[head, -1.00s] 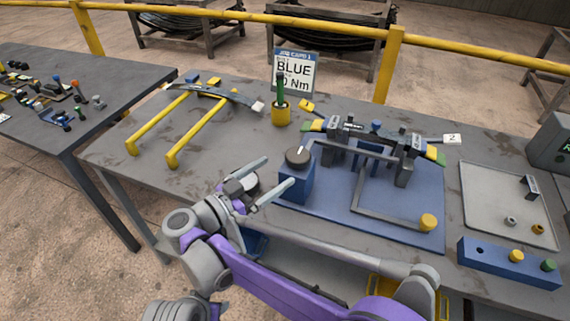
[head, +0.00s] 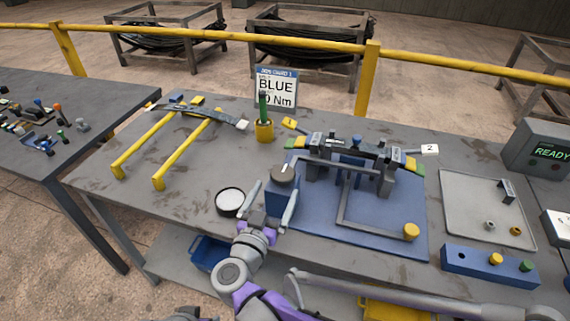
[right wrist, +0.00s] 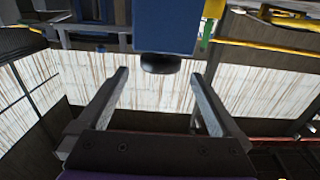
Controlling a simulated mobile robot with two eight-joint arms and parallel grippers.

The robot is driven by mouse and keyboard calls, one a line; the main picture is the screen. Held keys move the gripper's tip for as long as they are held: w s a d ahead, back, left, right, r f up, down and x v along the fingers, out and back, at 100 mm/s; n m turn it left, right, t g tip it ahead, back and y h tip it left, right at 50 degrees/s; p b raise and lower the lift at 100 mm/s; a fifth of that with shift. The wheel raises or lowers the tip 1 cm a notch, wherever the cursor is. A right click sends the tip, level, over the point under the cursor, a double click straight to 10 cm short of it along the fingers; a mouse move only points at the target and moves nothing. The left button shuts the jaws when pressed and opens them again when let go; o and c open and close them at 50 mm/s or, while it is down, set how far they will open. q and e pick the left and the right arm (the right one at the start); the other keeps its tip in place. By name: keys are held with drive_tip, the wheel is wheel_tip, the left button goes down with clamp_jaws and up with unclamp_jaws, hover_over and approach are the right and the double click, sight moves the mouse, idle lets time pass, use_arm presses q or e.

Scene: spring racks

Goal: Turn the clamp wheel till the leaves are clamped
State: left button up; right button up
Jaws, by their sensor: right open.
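The clamp wheel (head: 284,173) looks like a dark round knob with a white mark, on top of a blue block (head: 284,202). The leaves (head: 350,147) lie stacked in the grey fixture on the blue plate (head: 385,232), with green and yellow ends. My right gripper (head: 277,185) is open and empty, its fingers pointing at the block and wheel. In the right wrist view, a dark round knob (right wrist: 160,63) shows against the blue block (right wrist: 166,25), centred between the spread fingertips and apart from both. My left gripper is out of view.
A black-rimmed white disc (head: 230,201) lies left of my gripper. A yellow pot (head: 264,131) with a green-handled tool stands behind. Yellow rails (head: 186,153) hold another leaf at left. A grey tray (head: 490,225) and blue peg block (head: 488,267) are at right.

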sight(287, 166)
drive_tip(key=x, duration=1)
drive_tip(key=shift+w+f, duration=0.1)
drive_tip(key=shift+w, duration=0.2)
drive_tip(key=c, duration=1.2)
